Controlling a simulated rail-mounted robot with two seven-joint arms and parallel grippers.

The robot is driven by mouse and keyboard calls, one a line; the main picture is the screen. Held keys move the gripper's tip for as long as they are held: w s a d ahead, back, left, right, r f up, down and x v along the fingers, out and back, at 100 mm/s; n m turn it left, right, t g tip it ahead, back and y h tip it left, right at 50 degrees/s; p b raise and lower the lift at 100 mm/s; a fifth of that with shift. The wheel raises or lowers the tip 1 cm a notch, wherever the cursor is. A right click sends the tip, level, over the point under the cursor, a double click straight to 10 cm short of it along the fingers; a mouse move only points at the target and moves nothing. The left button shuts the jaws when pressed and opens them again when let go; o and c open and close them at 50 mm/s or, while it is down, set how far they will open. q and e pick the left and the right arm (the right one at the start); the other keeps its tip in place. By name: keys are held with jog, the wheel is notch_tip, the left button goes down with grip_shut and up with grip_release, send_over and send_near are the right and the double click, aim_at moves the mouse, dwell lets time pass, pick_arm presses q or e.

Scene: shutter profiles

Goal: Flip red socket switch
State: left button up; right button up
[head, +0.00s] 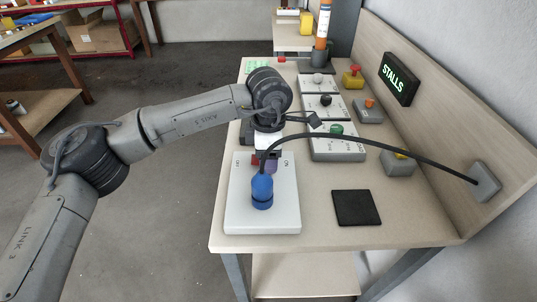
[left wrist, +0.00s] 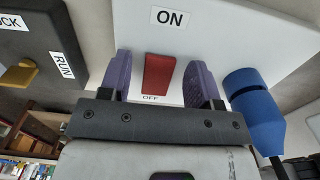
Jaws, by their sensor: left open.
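The red socket switch (left wrist: 158,75) is a rocker on a white socket plate (left wrist: 255,30), between an ON label and an OFF label. In the head view the plate (head: 240,214) lies near the front left of the table, and my arm hides most of the switch. My left gripper (left wrist: 160,64) is open, with one purple finger on each side of the switch and gaps between. In the head view the left gripper (head: 264,162) points down at the plate, just behind the blue plug (head: 262,190). I cannot tell whether it touches the plate. My right gripper is not in view.
A black cable (head: 390,150) arches from the blue plug to a grey box (head: 485,180) on the side panel. A black pad (head: 357,208) lies right of the plate. Other switch boxes (head: 338,150) stand behind. A STALLS sign (head: 396,79) hangs on the panel.

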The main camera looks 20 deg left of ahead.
pick_arm(q)
jog(key=shift+c, duration=0.2)
jog(key=c, duration=0.9)
jog(key=shift+s+a+t+h, duration=0.1)
jog(key=shift+a+t+h, duration=0.1)
jog(key=shift+h, duration=0.3)
jog(key=shift+a+t+h, duration=0.1)
jog(key=shift+t+h, duration=0.1)
jog(key=shift+h, duration=0.3)
jog(key=shift+r+t+h, duration=0.2)
jog(key=shift+t+h, duration=0.1)
jog(key=shift+h, duration=0.7)
jog(key=o, duration=0.7)
jog(key=shift+c, duration=0.2)
jog(key=shift+o, duration=1.4)
jog(key=shift+r, duration=0.1)
